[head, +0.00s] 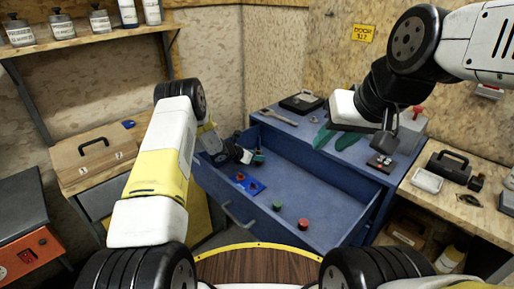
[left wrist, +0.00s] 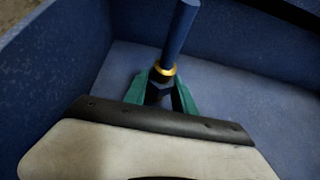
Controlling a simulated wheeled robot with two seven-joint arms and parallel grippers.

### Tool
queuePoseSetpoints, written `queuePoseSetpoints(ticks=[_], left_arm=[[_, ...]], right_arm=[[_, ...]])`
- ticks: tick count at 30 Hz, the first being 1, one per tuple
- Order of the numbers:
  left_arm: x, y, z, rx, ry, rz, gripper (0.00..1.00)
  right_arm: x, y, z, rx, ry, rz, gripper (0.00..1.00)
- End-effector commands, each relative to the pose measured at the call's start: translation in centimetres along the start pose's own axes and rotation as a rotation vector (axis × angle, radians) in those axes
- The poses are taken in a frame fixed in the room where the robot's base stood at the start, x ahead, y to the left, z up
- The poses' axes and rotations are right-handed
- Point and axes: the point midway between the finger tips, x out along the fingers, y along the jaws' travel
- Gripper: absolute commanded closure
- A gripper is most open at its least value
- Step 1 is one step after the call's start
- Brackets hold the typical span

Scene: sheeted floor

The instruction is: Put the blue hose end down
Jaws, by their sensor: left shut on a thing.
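The blue hose end (left wrist: 180,35), a blue cylinder with a gold ring at its lower part, stands out from between the green fingers of my left gripper (left wrist: 160,92). The fingers are shut on it. In the head view, my left gripper (head: 259,157) is at the back left of the open blue drawer (head: 325,195), and the hose end is too small to make out. I cannot tell whether the hose end touches the drawer floor. My right gripper (head: 335,141) is over the blue cabinet top, with its green fingers apart and nothing seen between them.
In the drawer lie a blue plate (head: 250,187) with red parts, a green piece (head: 277,205) and a red piece (head: 303,223). A wrench (head: 279,117) and a dark box (head: 301,102) lie on the cabinet top. The drawer's middle is mostly clear.

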Motion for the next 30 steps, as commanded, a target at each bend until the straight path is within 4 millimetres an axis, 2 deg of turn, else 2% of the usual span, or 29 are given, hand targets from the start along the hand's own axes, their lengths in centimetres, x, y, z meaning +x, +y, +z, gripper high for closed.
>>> queuePoseSetpoints(ticks=[3,4,7,19,23,30], left_arm=[[0.2,0.0,-0.3,-0.001,-0.001,0.000,1.00],[0.2,0.0,-0.3,-0.001,0.000,0.001,0.64],[0.1,0.0,-0.2,0.000,0.000,0.000,0.47],[-0.3,0.0,0.0,-0.001,0.000,0.001,0.47],[-2.3,0.1,0.1,-0.003,0.000,0.002,0.47],[-7.6,0.2,0.1,-0.002,-0.001,0.003,0.47]], right_arm=[[0.0,0.0,0.0,0.000,0.000,0.000,0.66],[0.0,0.0,0.0,0.000,0.000,0.000,0.66],[0.0,0.0,0.0,0.000,0.000,0.000,0.66],[0.0,0.0,0.0,0.000,0.000,0.000,0.66],[0.0,0.0,0.0,0.000,0.000,0.000,0.66],[0.0,0.0,0.0,0.000,0.000,0.000,0.66]])
